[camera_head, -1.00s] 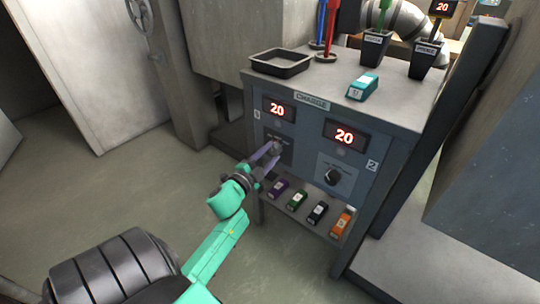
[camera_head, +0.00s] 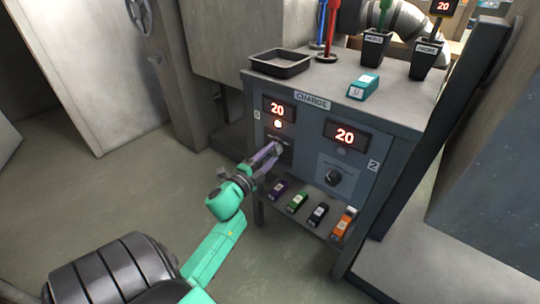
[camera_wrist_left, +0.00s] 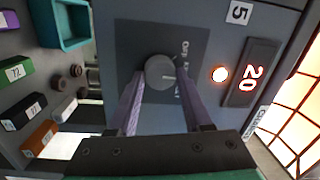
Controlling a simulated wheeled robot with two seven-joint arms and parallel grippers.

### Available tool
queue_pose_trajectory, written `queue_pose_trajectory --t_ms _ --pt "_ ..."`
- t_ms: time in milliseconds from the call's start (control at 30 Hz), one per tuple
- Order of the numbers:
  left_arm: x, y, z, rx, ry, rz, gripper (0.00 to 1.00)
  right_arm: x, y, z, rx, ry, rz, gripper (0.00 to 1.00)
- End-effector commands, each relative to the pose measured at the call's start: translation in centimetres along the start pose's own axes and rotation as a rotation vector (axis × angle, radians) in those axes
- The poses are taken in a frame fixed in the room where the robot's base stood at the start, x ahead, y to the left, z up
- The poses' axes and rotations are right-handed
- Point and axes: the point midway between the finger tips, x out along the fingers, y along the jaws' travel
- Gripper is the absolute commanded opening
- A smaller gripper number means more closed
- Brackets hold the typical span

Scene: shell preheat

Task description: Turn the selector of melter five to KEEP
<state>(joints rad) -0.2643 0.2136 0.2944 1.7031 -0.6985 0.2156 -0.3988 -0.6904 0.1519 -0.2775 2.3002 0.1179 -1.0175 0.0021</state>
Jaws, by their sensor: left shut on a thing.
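The selector of melter five is a round grey knob (camera_wrist_left: 160,70) on a dark plate in the left wrist view, beside the panel marked 5 (camera_wrist_left: 237,12). My left gripper (camera_head: 274,151) is shut on this knob, one finger on each side. The lettering on the plate is small and partly hidden, so I cannot tell which mark the knob points to. An orange-red lamp (camera_head: 277,124) glows under the display reading 20 (camera_head: 277,108); the lamp also shows in the left wrist view (camera_wrist_left: 219,74). My right gripper is out of view.
Melter two's knob (camera_head: 332,177) and display (camera_head: 344,135) are to the right on the same cabinet. Several coloured blocks lie on the shelf (camera_head: 268,202) below. A black tray (camera_head: 280,63), a teal block (camera_head: 363,88) and dark cups stand on top. Floor on the left is clear.

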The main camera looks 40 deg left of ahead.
Motion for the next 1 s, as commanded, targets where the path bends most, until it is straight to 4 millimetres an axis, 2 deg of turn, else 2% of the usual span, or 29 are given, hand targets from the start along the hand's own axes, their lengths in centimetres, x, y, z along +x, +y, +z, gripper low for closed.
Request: queue_pose_trajectory --t_ms 33,67,100,400,533,667,900,1000 --pt "-0.1 0.2 0.0 -0.001 -0.001 0.004 0.61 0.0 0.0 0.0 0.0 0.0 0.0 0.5" --pt "-0.1 0.2 0.0 -0.001 -0.001 0.004 0.72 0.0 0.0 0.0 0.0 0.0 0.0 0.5" --pt "0.0 0.2 0.0 -0.001 -0.001 0.003 0.79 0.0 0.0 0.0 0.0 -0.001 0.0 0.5" --pt "-0.1 0.1 0.0 -0.001 0.0 0.001 0.79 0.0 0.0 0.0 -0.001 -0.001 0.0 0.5" --pt "-1.2 0.0 0.0 -0.002 0.0 0.002 0.79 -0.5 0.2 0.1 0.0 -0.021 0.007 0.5" --pt "-4.2 0.0 0.0 -0.003 -0.003 0.005 0.79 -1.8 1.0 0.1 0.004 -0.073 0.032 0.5" --pt "-11.3 0.0 0.0 -0.003 -0.004 0.006 0.79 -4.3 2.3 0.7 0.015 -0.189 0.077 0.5" --pt "-13.3 0.1 0.0 -0.003 -0.004 0.005 0.79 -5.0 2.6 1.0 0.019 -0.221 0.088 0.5"
